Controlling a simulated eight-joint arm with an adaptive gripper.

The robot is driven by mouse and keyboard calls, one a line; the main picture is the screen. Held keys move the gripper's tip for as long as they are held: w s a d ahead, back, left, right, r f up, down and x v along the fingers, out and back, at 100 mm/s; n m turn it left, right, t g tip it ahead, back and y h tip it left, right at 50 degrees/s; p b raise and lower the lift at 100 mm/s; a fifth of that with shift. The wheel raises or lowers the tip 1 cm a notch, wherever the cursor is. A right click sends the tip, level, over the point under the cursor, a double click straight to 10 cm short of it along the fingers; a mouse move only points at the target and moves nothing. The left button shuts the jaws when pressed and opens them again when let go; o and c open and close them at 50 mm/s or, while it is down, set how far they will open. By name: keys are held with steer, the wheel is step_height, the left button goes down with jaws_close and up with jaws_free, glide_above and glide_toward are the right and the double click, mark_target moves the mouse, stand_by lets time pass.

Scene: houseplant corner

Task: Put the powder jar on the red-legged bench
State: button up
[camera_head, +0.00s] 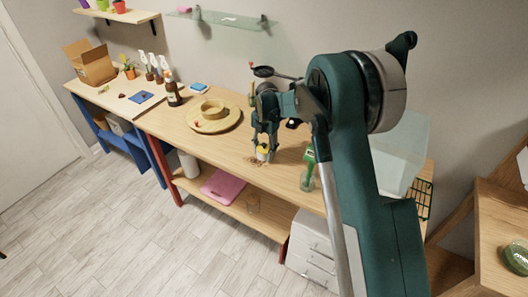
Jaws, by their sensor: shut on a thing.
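My gripper (264,149) points down over the middle of the red-legged bench (225,153). It is shut on a small yellow-and-white jar (263,155), which looks like the powder jar. The fingers hide part of the jar. It is close to the bench top, but I cannot tell whether it touches it. The bench has a light wooden top, red legs and a lower shelf.
A green bottle (308,168) stands right of my gripper. A round wooden tray (216,126) is to its left, and a dark brown bottle (172,92) farther left. Brown crumbs (252,161) lie by the jar. A clear tank (398,158) is at right.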

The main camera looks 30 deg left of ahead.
steer(key=shift+f, duration=0.1)
steer(key=o, duration=1.1)
steer(key=r, duration=1.2)
steer(key=shift+w+r, duration=0.15)
steer(key=shift+w, duration=0.25)
